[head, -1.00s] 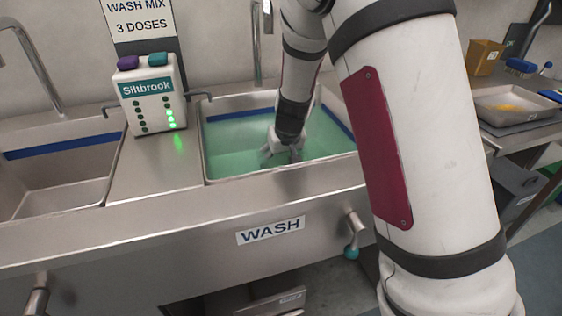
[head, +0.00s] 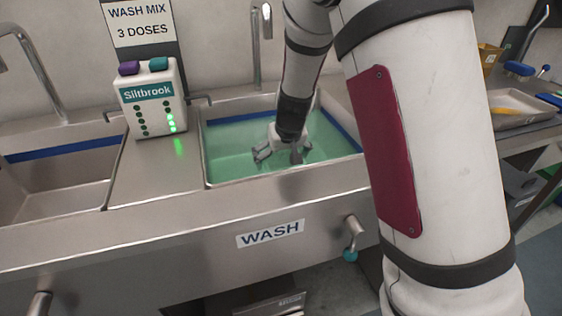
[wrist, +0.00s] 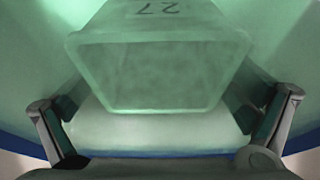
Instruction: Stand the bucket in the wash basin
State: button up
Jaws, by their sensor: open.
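The wash basin (head: 206,165) is a steel sink holding green water, behind the WASH label. My gripper (head: 280,152) is down inside it, with its fingers spread open. The bucket shows in the wrist view as a pale, green-tinted box-like vessel (wrist: 228,50) marked 27, its broad rimmed face towards the camera. My fingers stand apart on either side of its near end, with gaps visible. The bucket looks to be in the green water. I cannot make it out in the head view, and cannot tell whether it stands upright or lies tilted.
A white Siltbrook dispenser (head: 152,98) with green lights stands on the ledge left of the basin. An empty sink (head: 60,180) is further left. A tap (head: 256,50) rises behind the basin. A tray (head: 515,108) lies on the right counter.

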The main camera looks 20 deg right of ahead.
jog(key=p+v, duration=0.3)
jog(key=v, duration=0.7)
jog(key=s+r, duration=0.3)
jog(key=s, duration=0.3)
jog(key=s+a+r+g+y, duration=0.1)
jog(key=s+r, duration=0.2)
jog(key=s, duration=0.4)
jog(key=s+a+r+y, duration=0.1)
jog(key=s+r, duration=0.3)
jog(key=s, duration=0.2)
jog(key=shift+s+a+g, duration=0.1)
jog(key=shift+s+g, duration=0.15)
jog(key=shift+g, duration=0.05)
jog(key=s+d+g+h, duration=0.1)
jog(key=s+h, duration=0.1)
jog(key=s, duration=1.6)
jog(key=shift+d+r, duration=0.25)
jog(key=shift+d, duration=0.15)
jog(key=shift+s, duration=0.15)
notch_tip(320, 180, up, 15)
jog(key=t+p, duration=0.2)
jog(key=p, duration=1.1)
jog(key=shift+d, duration=0.1)
